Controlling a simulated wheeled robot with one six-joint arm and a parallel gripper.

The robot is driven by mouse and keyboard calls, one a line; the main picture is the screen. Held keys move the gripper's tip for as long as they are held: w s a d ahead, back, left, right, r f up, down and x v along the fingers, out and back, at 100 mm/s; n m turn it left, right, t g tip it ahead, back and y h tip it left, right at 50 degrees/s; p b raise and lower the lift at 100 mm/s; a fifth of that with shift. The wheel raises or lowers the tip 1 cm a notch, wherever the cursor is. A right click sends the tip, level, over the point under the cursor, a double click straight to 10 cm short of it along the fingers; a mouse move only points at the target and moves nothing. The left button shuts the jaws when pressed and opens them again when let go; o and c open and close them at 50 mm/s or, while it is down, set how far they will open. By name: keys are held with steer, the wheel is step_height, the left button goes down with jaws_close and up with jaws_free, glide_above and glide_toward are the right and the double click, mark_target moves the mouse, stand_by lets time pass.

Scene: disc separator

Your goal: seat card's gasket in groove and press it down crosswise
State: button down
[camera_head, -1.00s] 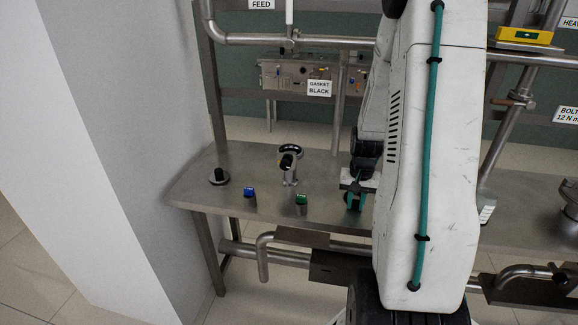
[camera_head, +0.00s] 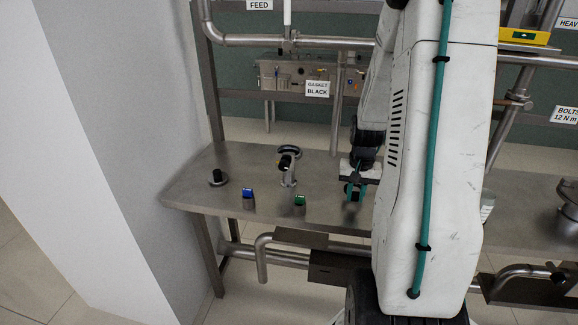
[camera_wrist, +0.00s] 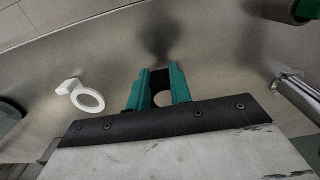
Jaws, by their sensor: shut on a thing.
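The card (camera_head: 317,89) hangs on the rail behind the table and reads "GASKET BLACK". My gripper (camera_head: 355,193) is low over the steel table; its teal fingers also show in the wrist view (camera_wrist: 158,88). It is shut on a black gasket (camera_wrist: 161,77), which sits between the fingers and is partly hidden by them. A white gasket (camera_wrist: 90,100), a ring with a square tab, lies apart from my gripper, to its left in the wrist view. I cannot make out the groove in either view.
A metal bowl (camera_head: 568,212) stands at the far right. My arm hides the middle of the table.

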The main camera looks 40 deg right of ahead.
steer(key=shift+r, duration=2.5)
